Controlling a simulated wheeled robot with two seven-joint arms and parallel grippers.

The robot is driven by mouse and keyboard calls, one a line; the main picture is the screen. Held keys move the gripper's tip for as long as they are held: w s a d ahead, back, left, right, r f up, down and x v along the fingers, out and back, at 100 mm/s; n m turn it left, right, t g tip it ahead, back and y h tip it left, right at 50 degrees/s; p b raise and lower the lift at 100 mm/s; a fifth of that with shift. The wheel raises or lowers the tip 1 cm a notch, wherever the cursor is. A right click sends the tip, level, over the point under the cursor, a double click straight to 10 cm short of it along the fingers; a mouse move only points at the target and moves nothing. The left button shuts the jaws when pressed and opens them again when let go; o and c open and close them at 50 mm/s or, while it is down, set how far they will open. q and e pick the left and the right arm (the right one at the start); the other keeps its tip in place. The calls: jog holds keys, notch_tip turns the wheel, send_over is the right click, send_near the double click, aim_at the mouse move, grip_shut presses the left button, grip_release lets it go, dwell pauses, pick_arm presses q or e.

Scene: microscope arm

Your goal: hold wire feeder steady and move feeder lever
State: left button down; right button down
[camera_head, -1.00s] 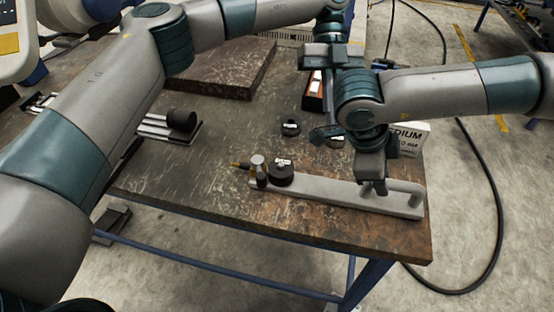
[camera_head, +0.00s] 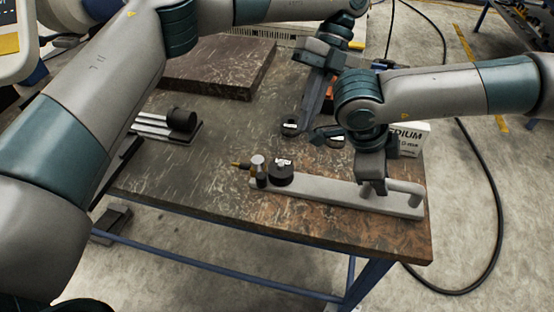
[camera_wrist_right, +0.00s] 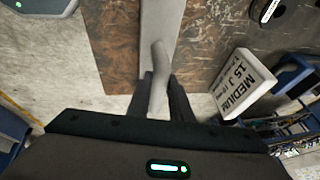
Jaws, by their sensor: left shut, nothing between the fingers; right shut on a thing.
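The wire feeder (camera_head: 325,190) is a long grey bar lying on the table, with a raised handle loop at its right end. Its left end carries a black round knob (camera_head: 281,174), a short metal post (camera_head: 258,165) and a brass tip (camera_head: 240,165). I cannot tell which part is the lever. My right gripper (camera_head: 374,188) is shut on the feeder handle; the wrist view shows the fingers on either side of the handle (camera_wrist_right: 158,70). My left gripper (camera_head: 303,128) is shut and empty, pointing down behind the feeder, apart from it.
Black discs (camera_head: 290,129) lie behind the feeder, close to my left gripper. A dark slab (camera_head: 215,68) and a rail with a black cylinder (camera_head: 182,119) lie further left. The table (camera_head: 200,185) is clear left of the feeder.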

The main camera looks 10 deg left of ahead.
aim_at(259, 169)
pick_arm(q)
jog(key=x, duration=0.8)
jog(key=shift+f, duration=0.1)
jog(key=shift+s+a+f, duration=0.25)
jog(key=shift+s+a, duration=0.75)
jog(key=shift+a, duration=0.15)
jog(key=shift+s+a, duration=0.35)
jog(key=shift+a, duration=0.15)
pick_arm(e)
jog(key=shift+r, duration=0.1)
